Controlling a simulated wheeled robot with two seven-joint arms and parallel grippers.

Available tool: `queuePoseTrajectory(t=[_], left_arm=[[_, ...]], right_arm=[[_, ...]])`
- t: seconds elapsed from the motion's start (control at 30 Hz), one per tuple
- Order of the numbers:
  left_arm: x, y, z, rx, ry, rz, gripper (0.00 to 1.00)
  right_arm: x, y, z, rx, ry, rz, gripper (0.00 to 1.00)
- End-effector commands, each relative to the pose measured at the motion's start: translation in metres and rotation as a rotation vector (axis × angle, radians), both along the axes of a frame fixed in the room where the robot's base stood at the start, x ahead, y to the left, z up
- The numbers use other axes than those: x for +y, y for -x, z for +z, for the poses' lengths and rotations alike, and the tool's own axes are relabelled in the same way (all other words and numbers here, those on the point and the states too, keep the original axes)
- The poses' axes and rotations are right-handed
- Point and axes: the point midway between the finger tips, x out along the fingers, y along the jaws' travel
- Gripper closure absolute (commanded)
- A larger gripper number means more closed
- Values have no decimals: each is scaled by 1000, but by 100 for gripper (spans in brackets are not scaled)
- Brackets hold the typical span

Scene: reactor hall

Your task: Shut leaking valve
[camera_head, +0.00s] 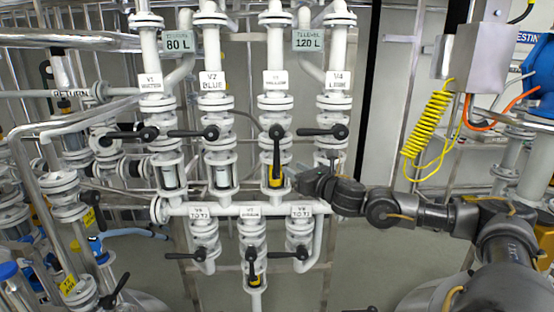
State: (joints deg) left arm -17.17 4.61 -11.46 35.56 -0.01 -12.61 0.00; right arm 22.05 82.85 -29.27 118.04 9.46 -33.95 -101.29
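Four upper valves sit on white vertical pipes, labelled V1, V2, V3 and V4. The black levers of V1 (134,133), V2 (198,132) and V4 (326,131) are horizontal. The V3 lever (277,150) points straight down, along its pipe. Yellow liquid shows in the sight glass (274,177) below V3. Of the three lower valves, the middle one's lever (252,266) is vertical, with yellow below it; its neighbours' levers are about horizontal. My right gripper (304,182) is just right of the V3 sight glass, below V4; its finger opening is unclear. My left gripper is out of view.
A white horizontal manifold pipe (232,211) runs below the upper valves. Signs read 80 L (180,41) and 120 L (308,40). A yellow coiled cable (427,122) hangs from a grey box (475,58) at right. More pipes crowd the left.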

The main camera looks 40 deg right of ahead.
Motion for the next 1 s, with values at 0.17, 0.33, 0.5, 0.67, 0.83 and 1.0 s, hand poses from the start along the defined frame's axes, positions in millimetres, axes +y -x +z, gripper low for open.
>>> queuePoseTrajectory(t=[0.17, 0.33, 0.5, 0.67, 0.83, 1.0], left_arm=[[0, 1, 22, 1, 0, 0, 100], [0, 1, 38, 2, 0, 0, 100], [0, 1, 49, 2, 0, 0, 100], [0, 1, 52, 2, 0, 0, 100], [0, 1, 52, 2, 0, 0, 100], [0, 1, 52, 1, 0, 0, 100]], right_arm=[[-1, -28, 7, -2, -8, -1, 60], [-3, -60, 6, 0, -7, 0, 60], [-5, -84, 3, 2, -6, 0, 60], [-5, -95, 1, 2, -4, 1, 60], [-5, -98, -1, 2, -2, 1, 60], [-5, -98, -1, 2, -2, 1, 63]])
